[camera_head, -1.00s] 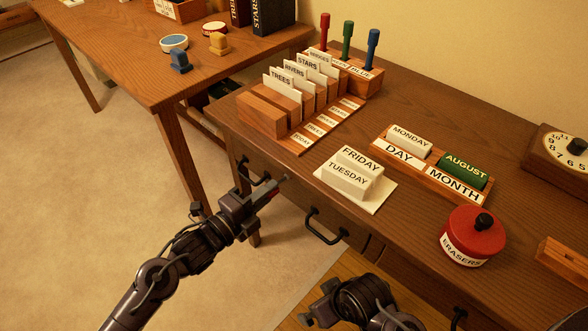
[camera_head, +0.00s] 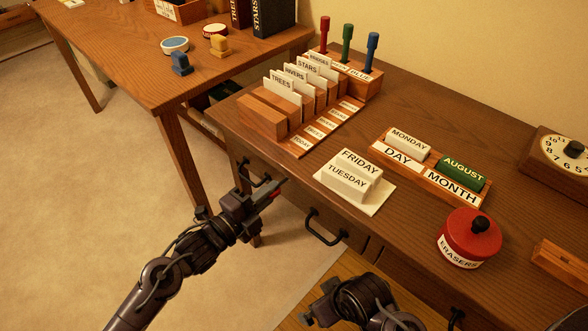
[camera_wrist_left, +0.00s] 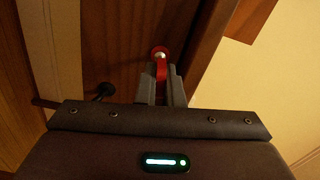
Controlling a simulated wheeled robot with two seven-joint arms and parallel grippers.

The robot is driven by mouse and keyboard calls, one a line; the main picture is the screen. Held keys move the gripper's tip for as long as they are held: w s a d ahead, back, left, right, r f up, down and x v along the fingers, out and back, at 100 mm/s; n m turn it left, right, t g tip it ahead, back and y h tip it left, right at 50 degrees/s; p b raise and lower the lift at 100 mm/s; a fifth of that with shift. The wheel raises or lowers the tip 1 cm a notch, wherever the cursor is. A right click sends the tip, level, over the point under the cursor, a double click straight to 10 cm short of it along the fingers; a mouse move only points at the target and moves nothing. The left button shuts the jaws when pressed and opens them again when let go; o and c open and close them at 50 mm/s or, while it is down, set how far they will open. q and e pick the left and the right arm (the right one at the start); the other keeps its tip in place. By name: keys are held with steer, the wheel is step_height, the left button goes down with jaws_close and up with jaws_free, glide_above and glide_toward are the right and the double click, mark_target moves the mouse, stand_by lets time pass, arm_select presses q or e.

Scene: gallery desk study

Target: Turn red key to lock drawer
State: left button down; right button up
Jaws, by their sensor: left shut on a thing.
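The red key (camera_wrist_left: 161,71) is between the fingertips of my left gripper (camera_wrist_left: 160,88), which is shut on it. In the left wrist view the key is directly before a red ring with a bright metal centre on the dark wooden drawer front (camera_wrist_left: 118,55). I cannot tell how far in the key sits or its exact angle. In the head view my left gripper (camera_head: 278,190) is at the desk's left front, with a bit of red at its tips. My right gripper (camera_head: 312,316) is low at the bottom centre, away from the desk top; its jaws are unclear.
Black drawer handles (camera_head: 325,234) stick out from the desk front, one close behind my left gripper. The desk top holds a card rack (camera_head: 262,116), white word blocks (camera_head: 350,178) and a red erasers pot (camera_head: 469,238). Another table (camera_head: 120,45) stands at the upper left.

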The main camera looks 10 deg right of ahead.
arm_select(q)
steer(key=shift+s+d+r+n+p, duration=0.15)
steer(key=shift+n+p, duration=0.2)
steer(key=shift+n, duration=0.35)
steer(key=shift+r+n+p, duration=0.1)
steer(key=shift+n+p, duration=0.75)
steer(key=shift+n, duration=0.65)
steer(key=shift+p, duration=0.3)
